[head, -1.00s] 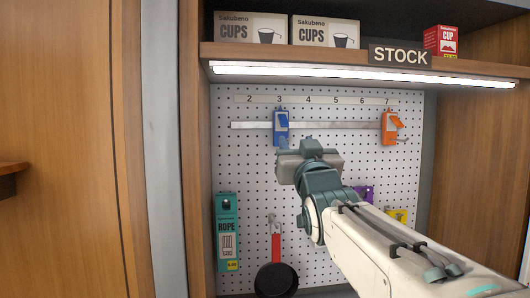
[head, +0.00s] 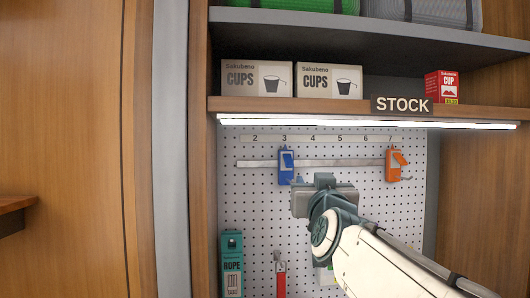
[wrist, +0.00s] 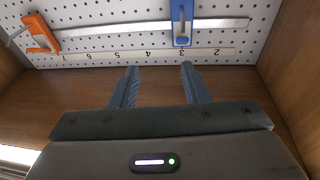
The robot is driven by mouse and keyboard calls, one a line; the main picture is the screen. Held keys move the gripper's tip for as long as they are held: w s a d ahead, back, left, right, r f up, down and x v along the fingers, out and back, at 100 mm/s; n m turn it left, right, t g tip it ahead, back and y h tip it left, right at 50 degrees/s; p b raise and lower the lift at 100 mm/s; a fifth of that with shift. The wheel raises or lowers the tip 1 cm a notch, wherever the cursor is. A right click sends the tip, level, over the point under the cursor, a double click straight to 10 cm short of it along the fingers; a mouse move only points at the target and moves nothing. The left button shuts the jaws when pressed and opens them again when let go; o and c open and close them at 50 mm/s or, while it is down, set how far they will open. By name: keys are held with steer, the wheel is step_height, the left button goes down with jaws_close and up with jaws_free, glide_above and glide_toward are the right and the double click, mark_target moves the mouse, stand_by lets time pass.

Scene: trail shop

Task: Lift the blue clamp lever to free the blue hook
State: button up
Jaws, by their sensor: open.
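In the head view the blue clamp (head: 286,167) sits on the metal rail (head: 340,163) under number 3, with a lighter blue lever (head: 288,160) on its front. In the wrist view, which is upside down, the clamp (wrist: 182,22) is at the top, just beyond the right-hand finger. My gripper (wrist: 160,67) is open and empty, its two fingers apart and pointing toward the board. The blue hook's prong cannot be made out.
An orange clamp (head: 395,165) with its lever sticking out is on the rail under 7. The STOCK shelf (head: 360,107) with a light strip is above. Wooden side walls flank the pegboard (head: 255,210).

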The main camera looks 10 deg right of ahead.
mark_target(290, 164)
steer(key=w+r+p, duration=0.1)
steer(key=w, duration=0.3)
steer(key=w+a+r+n+g+y+p, duration=0.1)
steer(key=w, duration=0.4)
steer(key=w+a+g+y+p, duration=0.1)
steer(key=w, duration=0.3)
steer(key=shift+w+a+r+p, duration=0.15)
steer(key=shift+w+r+p, duration=0.05)
steer(key=shift+r+p, duration=0.2)
jaws_close()
